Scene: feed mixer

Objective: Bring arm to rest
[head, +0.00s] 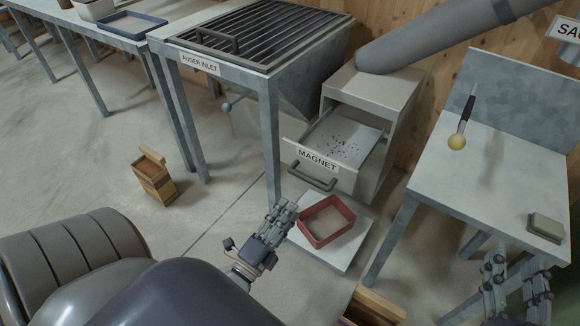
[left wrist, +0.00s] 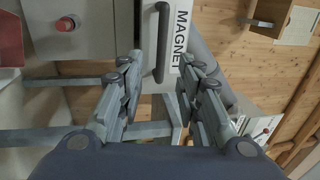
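My left gripper (head: 283,212) is in the lower middle of the head view, in front of and below the open MAGNET drawer. In the left wrist view its fingers (left wrist: 160,72) are spread with nothing between them. The drawer's handle (head: 312,178) lies beyond the fingertips and also shows in the left wrist view (left wrist: 163,42); I see no contact. The drawer (head: 350,137) is pulled out with dark specks on its pale surface. My right gripper (head: 515,265) is at the lower right of the head view, fingers apart and empty, beside the table's front edge.
A red tray (head: 327,221) sits on a pale platform below the drawer. The right table (head: 480,190) holds a yellow-tipped tool (head: 460,125) and a green-and-grey block (head: 546,227). The grated AUGER INLET (head: 260,35) stands at the back. A wooden box (head: 153,180) stands on otherwise open floor at left.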

